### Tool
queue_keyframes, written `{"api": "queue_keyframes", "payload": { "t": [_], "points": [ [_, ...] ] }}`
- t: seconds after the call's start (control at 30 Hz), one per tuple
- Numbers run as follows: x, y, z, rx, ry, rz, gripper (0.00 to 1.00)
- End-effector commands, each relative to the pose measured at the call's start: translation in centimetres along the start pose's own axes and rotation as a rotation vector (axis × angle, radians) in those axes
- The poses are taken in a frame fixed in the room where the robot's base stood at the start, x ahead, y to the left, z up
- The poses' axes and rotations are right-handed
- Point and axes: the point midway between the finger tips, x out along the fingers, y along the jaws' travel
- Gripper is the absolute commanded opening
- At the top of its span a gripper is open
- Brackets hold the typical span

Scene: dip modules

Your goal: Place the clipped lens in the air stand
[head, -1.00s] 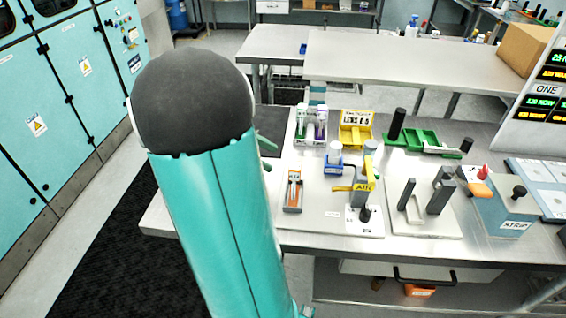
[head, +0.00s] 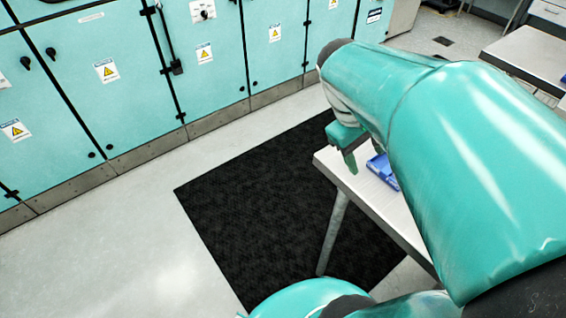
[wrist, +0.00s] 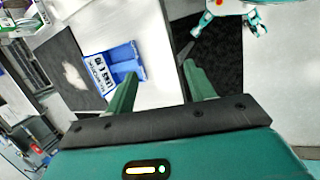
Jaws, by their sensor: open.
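My gripper (wrist: 160,70) is open in the wrist view, its two green fingers apart with nothing between them. It hangs over the table's corner. In the head view my gripper (head: 348,160) shows at the end of my teal arm, at the left end of the table. A blue tray (wrist: 128,55) with a white label lies on the table, left of the fingertips in the wrist view. In the head view the tray (head: 383,172) is partly hidden by my arm. I cannot make out the clipped lens or the air stand in either current view.
The table (head: 405,220) runs behind my arm. A black floor mat (head: 265,190) lies beside and below it. Teal cabinets (head: 110,75) line the wall. Open floor (head: 110,240) lies at the left. A dark panel with a pale mark (wrist: 66,72) is left of the tray.

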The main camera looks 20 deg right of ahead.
Motion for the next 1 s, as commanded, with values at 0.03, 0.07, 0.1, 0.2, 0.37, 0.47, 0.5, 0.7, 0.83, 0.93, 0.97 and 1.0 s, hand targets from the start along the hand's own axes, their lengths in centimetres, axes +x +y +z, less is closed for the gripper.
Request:
{"api": "queue_keyframes", "payload": {
  "t": [0.03, 0.07, 0.1, 0.2, 0.37, 0.47, 0.5, 0.7, 0.83, 0.93, 0.97, 1.0],
  "points": [
    [-1.2, -2.2, -0.5, 0.016, 0.098, -0.005, 0.54],
    [-1.8, -3.5, -0.9, 0.032, 0.156, -0.016, 0.54],
    [-2.6, -5.2, -1.2, 0.053, 0.231, -0.033, 0.54],
    [-4.5, -9.3, -1.8, 0.103, 0.411, -0.096, 0.54],
    [-6.8, -14.2, -1.8, 0.169, 0.616, -0.215, 0.54],
    [-7.5, -15.6, -1.7, 0.191, 0.675, -0.263, 0.54],
    [-7.6, -15.8, -1.7, 0.196, 0.686, -0.273, 0.54],
    [-7.7, -16.0, -1.7, 0.201, 0.691, -0.28, 0.54],
    [-7.7, -16.0, -1.7, 0.201, 0.691, -0.279, 0.54],
    [-7.7, -15.9, -1.7, 0.2, 0.69, -0.278, 0.54],
    [-7.7, -15.9, -1.7, 0.2, 0.69, -0.278, 0.54],
    [-7.7, -15.9, -1.7, 0.2, 0.69, -0.278, 0.54]
  ]
}}
